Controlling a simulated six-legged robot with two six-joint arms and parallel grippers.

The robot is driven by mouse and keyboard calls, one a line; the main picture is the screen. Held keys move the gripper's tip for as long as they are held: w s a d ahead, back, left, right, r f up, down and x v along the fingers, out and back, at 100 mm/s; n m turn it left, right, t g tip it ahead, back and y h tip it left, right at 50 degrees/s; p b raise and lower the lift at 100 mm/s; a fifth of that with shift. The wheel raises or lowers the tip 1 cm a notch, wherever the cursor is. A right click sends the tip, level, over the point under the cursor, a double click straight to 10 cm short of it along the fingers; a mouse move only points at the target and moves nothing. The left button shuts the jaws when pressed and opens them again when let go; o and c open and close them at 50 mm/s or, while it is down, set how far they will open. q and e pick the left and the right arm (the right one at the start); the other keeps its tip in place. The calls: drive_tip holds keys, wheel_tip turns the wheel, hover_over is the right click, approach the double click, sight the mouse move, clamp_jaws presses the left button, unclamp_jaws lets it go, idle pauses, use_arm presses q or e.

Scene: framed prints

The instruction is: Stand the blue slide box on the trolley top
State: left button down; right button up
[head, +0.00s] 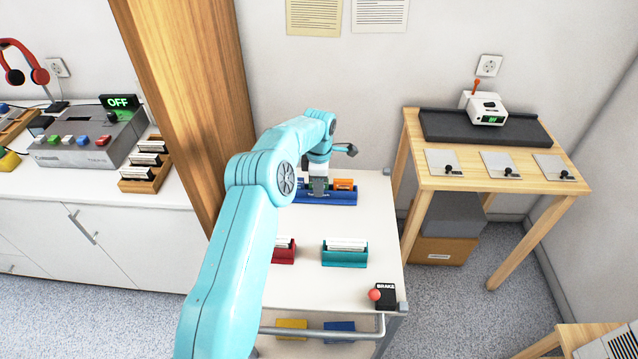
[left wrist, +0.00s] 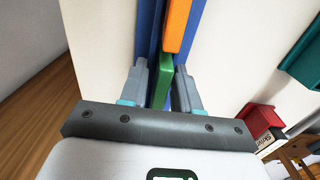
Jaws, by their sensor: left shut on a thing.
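The white trolley top (head: 376,225) is in the middle of the head view. My left gripper (head: 318,192) is over a long blue rack (head: 343,198) at its back. In the left wrist view, its fingers (left wrist: 161,78) are shut on a green box (left wrist: 161,82) standing in the blue rack (left wrist: 145,30). An orange box (left wrist: 176,25) stands beside the green one; it also shows in the head view (head: 344,184). A blue box (head: 340,330) lies on the trolley's lower shelf, partly hidden by the rail. My right gripper is not in view.
A yellow box (head: 291,328) is on the lower shelf. A red tray (head: 285,255), a teal tray (head: 344,258) and a brake box with red knob (head: 385,297) are on the trolley top. A wooden panel (head: 190,90) stands left; a wooden table (head: 500,170) stands right.

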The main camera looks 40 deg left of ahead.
use_arm(q)
drive_tip(key=shift+f, duration=0.2)
drive_tip(key=c, duration=0.8)
unclamp_jaws()
wheel_tip(320, 180, up, 12)
drive_tip(key=shift+r, duration=0.25)
